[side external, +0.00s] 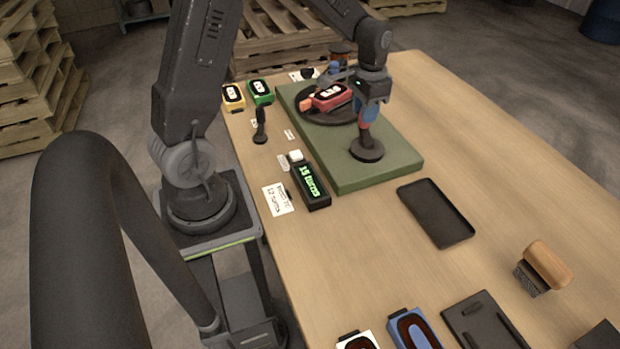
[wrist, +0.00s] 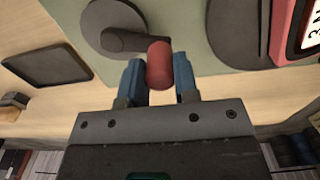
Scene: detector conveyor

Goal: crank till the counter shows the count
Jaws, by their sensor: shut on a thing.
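My gripper (side external: 368,108) is shut on the red crank handle, which stands up between its blue fingers (wrist: 159,80) in the wrist view. The handle (wrist: 159,62) sits at the end of a dark arm on the round crank base (side external: 367,151), at the near end of the green board (side external: 372,178). The black counter (side external: 311,196) left of the board shows lit green text, seemingly "15 turns"; its second digit is hard to read. A white card (side external: 278,200) beside it reads "12 turns" below a smaller line. A red detector (side external: 332,97) lies on the dark turntable (side external: 312,115).
A black tray (side external: 436,212) and a wooden brush (side external: 545,266) are on the right. Blue and white detectors lie along the near edge. Pallets stand behind the table.

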